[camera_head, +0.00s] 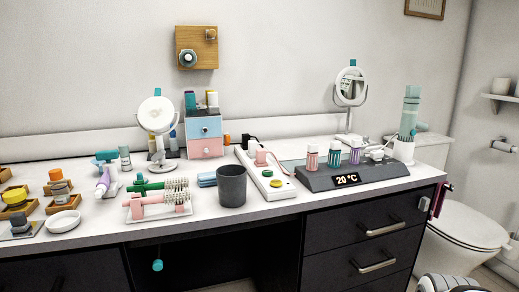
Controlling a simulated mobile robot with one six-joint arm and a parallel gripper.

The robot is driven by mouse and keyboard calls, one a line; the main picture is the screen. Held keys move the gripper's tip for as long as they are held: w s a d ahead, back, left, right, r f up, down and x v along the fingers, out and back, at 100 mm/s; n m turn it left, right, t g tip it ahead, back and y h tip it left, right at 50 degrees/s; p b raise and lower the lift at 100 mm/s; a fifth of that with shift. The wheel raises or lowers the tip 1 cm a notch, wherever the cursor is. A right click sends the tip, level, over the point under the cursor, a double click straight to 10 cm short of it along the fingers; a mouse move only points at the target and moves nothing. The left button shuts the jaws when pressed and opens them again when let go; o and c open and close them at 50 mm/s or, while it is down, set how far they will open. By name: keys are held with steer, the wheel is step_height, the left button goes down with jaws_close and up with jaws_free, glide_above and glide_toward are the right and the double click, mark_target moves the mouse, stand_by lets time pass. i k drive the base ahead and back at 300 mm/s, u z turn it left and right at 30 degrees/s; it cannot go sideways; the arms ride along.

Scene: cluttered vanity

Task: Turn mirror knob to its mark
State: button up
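Two round mirrors stand on the vanity. My gripper's fingers are not in view.
A dark grey cup (232,186), a white power strip (266,176) and a grey display unit (352,176) reading 20 °C fill the middle and right. A rack of brushes (158,202) stands left of the cup. A teal pull (157,265) hangs below the counter. Free counter is scarce.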

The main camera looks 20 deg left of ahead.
mark_target(160, 154)
steer(key=z, duration=0.2)
steer(key=k, duration=1.25)
steer(key=u, duration=1.3)
steer(key=i, duration=1)
